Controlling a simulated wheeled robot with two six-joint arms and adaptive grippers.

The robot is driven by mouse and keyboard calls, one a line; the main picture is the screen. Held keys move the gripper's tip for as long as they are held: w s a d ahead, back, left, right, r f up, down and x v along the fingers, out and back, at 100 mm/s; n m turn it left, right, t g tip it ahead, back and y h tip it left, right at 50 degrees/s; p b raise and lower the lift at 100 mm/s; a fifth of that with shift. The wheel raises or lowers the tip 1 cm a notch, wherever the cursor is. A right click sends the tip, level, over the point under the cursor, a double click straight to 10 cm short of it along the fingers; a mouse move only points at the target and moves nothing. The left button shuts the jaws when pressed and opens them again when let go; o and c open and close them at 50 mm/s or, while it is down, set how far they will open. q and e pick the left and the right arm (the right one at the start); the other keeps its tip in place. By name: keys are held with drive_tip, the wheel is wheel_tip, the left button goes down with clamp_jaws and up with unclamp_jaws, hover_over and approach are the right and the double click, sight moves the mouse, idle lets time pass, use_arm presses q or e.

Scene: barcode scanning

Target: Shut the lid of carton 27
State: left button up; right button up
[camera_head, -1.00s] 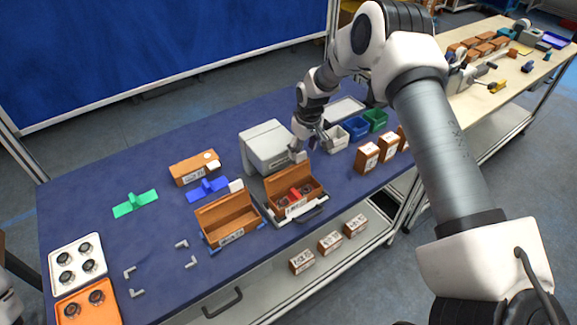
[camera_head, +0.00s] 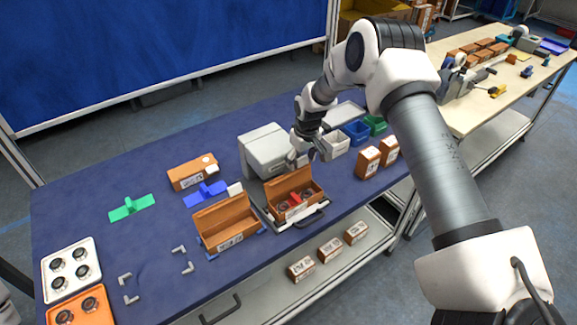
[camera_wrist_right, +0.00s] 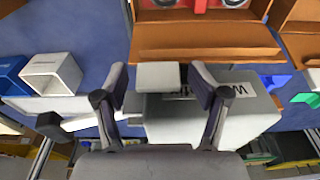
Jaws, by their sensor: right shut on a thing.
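An open carton (camera_head: 296,206) stands in a grey holder near the table's front edge, with a red part and round dark parts inside. Its brown lid stands raised at the back, and the lid also shows in the right wrist view (camera_wrist_right: 205,38). An empty open carton (camera_head: 228,239) stands to its left. The label numbers are too small to read, so I cannot tell which is carton 27. My right gripper (camera_wrist_right: 158,80) is shut on a small pale block (camera_wrist_right: 158,75), just behind the raised lid and apart from it. My left gripper is not in view.
A grey boxy machine (camera_head: 263,150) stands beside my right gripper. White, blue and green bins (camera_head: 356,132) are behind to the right. A closed carton (camera_head: 190,174), a blue fixture (camera_head: 204,195) and a green fixture (camera_head: 131,208) lie left. Upright cartons (camera_head: 367,163) stand at right.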

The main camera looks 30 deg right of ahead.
drive_tip(key=shift+s+d+r+p, duration=0.1)
drive_tip(key=shift+s+r+p, duration=0.05)
drive_tip(key=shift+s+p, duration=0.7)
drive_tip(key=shift+s, duration=0.3)
drive_tip(key=shift+c, duration=0.5)
drive_tip(key=shift+s+d+p, duration=0.1)
drive_tip(key=shift+s+p, duration=0.2)
drive_tip(key=shift+s, duration=0.05)
drive_tip(key=shift+c, duration=0.6)
drive_tip(key=shift+s+f+p, duration=0.25)
drive_tip(key=shift+s+p, duration=0.25)
drive_tip(key=shift+s, duration=0.05)
drive_tip(key=c, duration=0.3)
drive_tip(key=shift+s+d+f, duration=0.1)
drive_tip(key=shift+s, duration=0.2)
drive_tip(key=shift+c, duration=0.8)
drive_tip(key=o, duration=0.7)
drive_tip(key=shift+w, duration=0.1)
